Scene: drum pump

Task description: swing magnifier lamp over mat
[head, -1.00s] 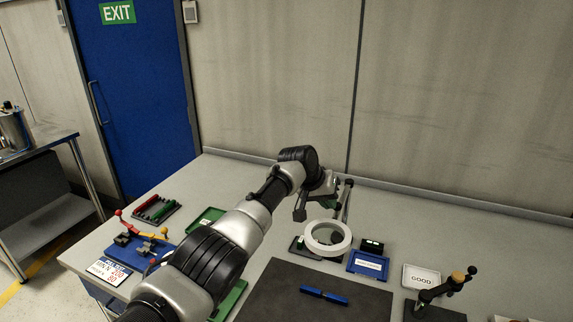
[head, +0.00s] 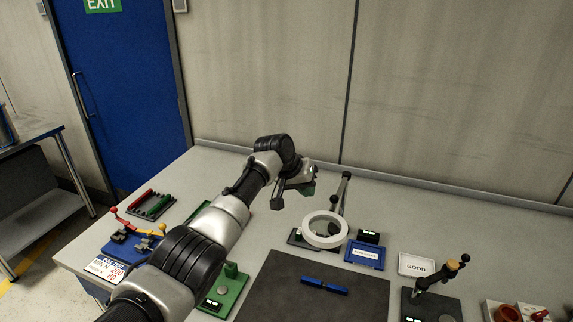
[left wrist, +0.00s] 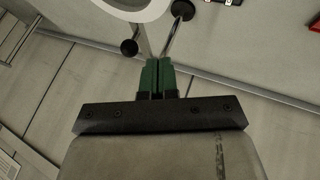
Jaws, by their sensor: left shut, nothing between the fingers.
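The magnifier lamp has a white ring head (head: 325,243) and a thin jointed arm (head: 343,192). In the head view its ring hangs behind the dark mat (head: 265,309), over a small dark base, not over the mat. My left gripper (head: 308,189) is left of and behind the ring, apart from the lamp arm. In the left wrist view the green fingertips (left wrist: 158,75) are together with nothing between them. Part of the white ring (left wrist: 152,12) and the lamp's rods show just beyond them. My right gripper is not in view.
A blue pen-like piece (head: 324,286) lies on the mat. A blue tray (head: 364,254), a white GOOD tray (head: 416,265) and a dark stand (head: 440,303) are to the right. A green fixture (head: 230,288) and red-yellow levers (head: 135,226) are left. The bench behind the lamp is clear.

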